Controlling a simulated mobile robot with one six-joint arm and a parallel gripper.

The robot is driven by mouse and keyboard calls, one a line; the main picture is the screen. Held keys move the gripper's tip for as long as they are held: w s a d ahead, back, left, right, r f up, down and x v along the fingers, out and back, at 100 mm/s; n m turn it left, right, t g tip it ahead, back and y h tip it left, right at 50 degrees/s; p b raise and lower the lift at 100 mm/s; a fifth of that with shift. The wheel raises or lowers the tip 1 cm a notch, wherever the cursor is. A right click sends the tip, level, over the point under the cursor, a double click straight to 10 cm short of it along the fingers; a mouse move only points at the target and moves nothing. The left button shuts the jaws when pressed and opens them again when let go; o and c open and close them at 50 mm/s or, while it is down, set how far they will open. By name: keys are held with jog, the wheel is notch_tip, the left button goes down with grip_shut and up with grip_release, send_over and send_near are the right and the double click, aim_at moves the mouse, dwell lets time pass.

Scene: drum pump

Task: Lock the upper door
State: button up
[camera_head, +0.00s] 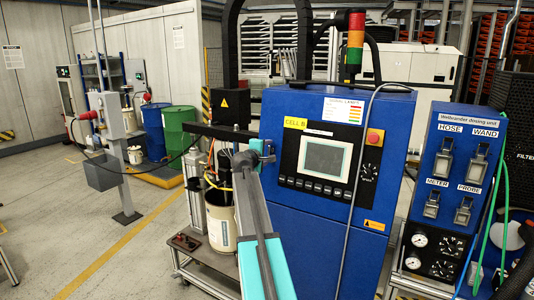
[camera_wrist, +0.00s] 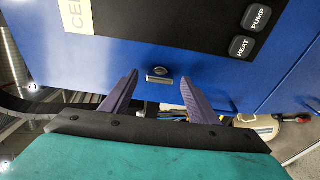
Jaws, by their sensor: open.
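The blue cabinet front (camera_head: 345,230) carries a control panel with a screen (camera_head: 325,158). In the wrist view a blue door face (camera_wrist: 165,30) fills the top. Near its edge is a small lock with a round dark cylinder (camera_wrist: 161,70) and a pale rectangular plate (camera_wrist: 158,79) just below it. My gripper (camera_wrist: 159,84) is open, with one finger on each side of the lock and nothing between them. In the head view my gripper (camera_head: 262,150) is at the cabinet's left edge, beside the panel. The lock is not clear there, and I cannot tell whether it is locked.
A dosing unit (camera_head: 455,190) with HOSE, WAND, METER and PROBE holders stands right of the cabinet. A grey cable (camera_head: 347,235) hangs down the cabinet front. A white pail (camera_head: 222,222) stands on a cart at left. Open floor (camera_head: 60,220) lies further left.

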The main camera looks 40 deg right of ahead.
jog(key=shift+a, duration=0.1)
jog(key=b+v, duration=0.3)
jog(key=v, duration=1)
jog(key=shift+a+r, duration=0.2)
jog(key=shift+a, duration=0.1)
jog(key=shift+s, duration=0.1)
